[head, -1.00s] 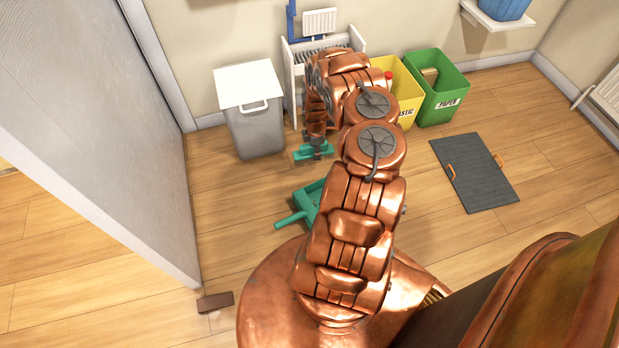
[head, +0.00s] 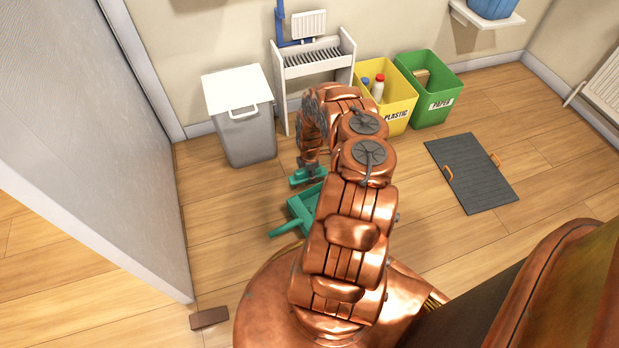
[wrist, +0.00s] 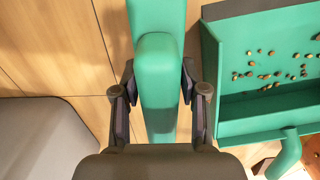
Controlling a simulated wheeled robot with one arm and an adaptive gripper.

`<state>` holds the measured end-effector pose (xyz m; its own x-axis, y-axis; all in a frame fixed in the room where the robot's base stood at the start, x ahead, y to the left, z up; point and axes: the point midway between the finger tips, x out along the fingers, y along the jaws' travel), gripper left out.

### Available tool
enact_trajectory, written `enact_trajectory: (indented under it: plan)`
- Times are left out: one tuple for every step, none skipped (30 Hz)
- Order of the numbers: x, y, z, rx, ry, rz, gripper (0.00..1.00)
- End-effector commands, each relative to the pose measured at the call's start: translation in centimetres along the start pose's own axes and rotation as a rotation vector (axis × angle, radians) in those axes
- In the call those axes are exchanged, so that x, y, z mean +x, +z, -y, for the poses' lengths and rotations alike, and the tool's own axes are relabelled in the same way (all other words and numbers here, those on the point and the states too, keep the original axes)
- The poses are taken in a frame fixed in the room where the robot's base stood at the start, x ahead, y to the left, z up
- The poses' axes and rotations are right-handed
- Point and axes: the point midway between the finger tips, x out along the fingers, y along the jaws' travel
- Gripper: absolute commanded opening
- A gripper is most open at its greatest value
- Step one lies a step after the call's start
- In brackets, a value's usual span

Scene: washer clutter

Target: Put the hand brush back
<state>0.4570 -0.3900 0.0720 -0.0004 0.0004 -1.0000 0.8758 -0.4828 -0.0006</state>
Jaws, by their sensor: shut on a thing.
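The green hand brush (head: 301,178) is in my gripper (head: 309,166), close to the far end of the green dustpan (head: 284,230) in the head view. In the wrist view, my gripper (wrist: 158,88) has a dark finger on each side of the brush's green handle (wrist: 157,62) and is shut on it. The dustpan (wrist: 211,75) lies to the right there, apart from the brush, with several small brown bits in it. The brush's bristles are hidden. My arm covers part of the dustpan in the head view.
A grey bin with a white lid (head: 248,135) stands left of a white slatted rack (head: 287,88). Yellow (head: 396,127) and green (head: 436,104) recycling bins stand right of it. A dark folded board (head: 470,175) lies on the floor right. A door panel (head: 90,130) stands left.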

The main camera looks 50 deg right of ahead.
Motion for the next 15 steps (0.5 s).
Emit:
enact_trajectory:
  plan:
    - [0.99,-0.07,0.08,0.001,-0.001,-0.002,0.12]
    - [1.19,-0.07,0.09,0.001,-0.001,-0.002,0.12]
    - [1.28,-0.06,0.06,0.001,-0.001,-0.001,0.12]
    - [1.26,-0.05,0.05,0.001,0.000,-0.001,0.12]
    - [1.20,-0.03,0.04,0.000,0.000,-0.001,0.12]
    - [1.12,-0.02,0.01,0.000,0.000,0.000,0.12]
    - [1.09,-0.01,0.00,0.000,0.000,0.000,0.12]
    - [1.08,-0.01,0.00,0.000,0.000,0.000,0.12]
    - [1.08,-0.01,0.00,0.000,0.000,0.000,0.12]
    - [1.10,-0.01,0.00,0.000,0.000,0.000,0.12]
    - [1.14,-0.01,0.00,0.000,0.000,0.000,0.12]
    - [1.23,-0.03,-0.01,0.000,0.000,0.000,0.12]
    - [1.31,-0.04,-0.01,0.000,0.000,-0.001,0.12]
    - [1.39,-0.04,-0.01,0.000,0.000,-0.001,0.12]
    - [1.36,-0.02,-0.03,0.000,0.001,0.000,0.46]
